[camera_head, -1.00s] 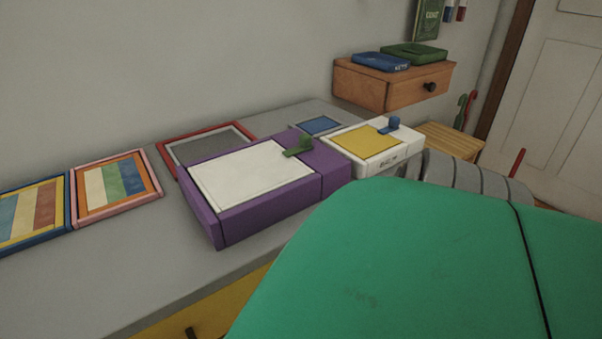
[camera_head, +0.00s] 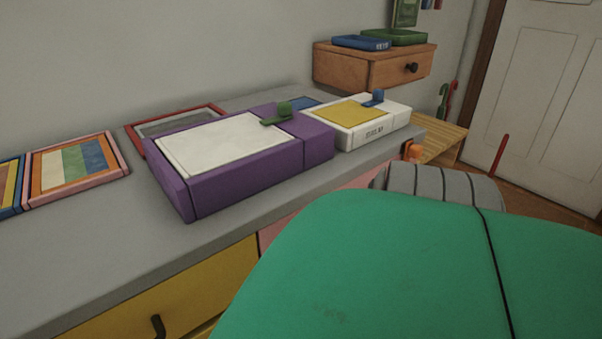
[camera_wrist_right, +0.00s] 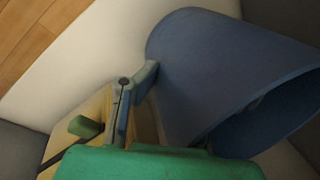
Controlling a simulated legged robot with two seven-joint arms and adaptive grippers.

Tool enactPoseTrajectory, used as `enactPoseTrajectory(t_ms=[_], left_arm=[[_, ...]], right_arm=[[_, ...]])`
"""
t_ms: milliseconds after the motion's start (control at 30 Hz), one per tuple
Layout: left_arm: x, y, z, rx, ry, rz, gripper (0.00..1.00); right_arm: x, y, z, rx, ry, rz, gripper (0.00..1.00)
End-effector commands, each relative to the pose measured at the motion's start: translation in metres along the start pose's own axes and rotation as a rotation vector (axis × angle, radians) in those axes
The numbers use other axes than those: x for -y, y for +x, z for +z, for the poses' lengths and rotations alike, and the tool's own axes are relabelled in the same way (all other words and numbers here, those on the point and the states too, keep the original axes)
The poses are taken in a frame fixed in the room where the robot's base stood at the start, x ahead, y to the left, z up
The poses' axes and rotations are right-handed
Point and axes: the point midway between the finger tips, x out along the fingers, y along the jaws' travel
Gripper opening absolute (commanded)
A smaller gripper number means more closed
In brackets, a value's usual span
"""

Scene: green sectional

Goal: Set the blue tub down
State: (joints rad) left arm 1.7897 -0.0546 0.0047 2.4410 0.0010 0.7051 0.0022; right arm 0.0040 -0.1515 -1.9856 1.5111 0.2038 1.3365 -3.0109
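The blue tub (camera_wrist_right: 225,75) fills the upper right of the right wrist view. It is tilted, with its dark open mouth towards the lower right. My right gripper (camera_wrist_right: 165,95) has one grey-blue finger against the tub's outer wall. The other finger is mostly hidden by the tub and my green gripper body, but the tub appears held between them. The tub does not show in the head view. My left gripper is in neither view.
A grey counter (camera_head: 95,235) bears a purple box (camera_head: 250,175), a white and yellow box (camera_head: 375,132) and picture frames (camera_head: 75,165). A wooden drawer box (camera_head: 365,68) is behind. A slatted wooden surface (camera_head: 442,142) and floor lie right, near a white door (camera_head: 550,95).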

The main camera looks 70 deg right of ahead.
Motion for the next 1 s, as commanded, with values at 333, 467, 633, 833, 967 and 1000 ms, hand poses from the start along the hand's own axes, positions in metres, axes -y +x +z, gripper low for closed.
enactPoseTrajectory(t_ms=[333, 467, 633, 833, 967, 1000], left_arm=[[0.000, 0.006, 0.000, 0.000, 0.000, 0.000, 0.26], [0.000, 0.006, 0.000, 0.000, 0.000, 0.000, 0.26], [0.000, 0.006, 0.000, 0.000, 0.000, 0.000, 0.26], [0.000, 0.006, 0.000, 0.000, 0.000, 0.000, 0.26], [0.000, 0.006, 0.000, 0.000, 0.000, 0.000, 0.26], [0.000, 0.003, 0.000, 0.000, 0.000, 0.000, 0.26]], right_arm=[[-0.003, 0.010, 0.000, -0.001, 0.000, 0.000, 0.00], [-0.004, 0.014, 0.000, 0.000, 0.000, 0.000, 0.00], [-0.004, 0.014, 0.000, 0.000, 0.000, 0.001, 0.26], [-0.004, 0.014, 0.000, 0.000, 0.000, 0.001, 0.26], [-0.002, 0.010, 0.000, -0.002, 0.000, 0.000, 0.26], [-0.002, 0.004, 0.000, -0.001, 0.000, 0.000, 0.26]])
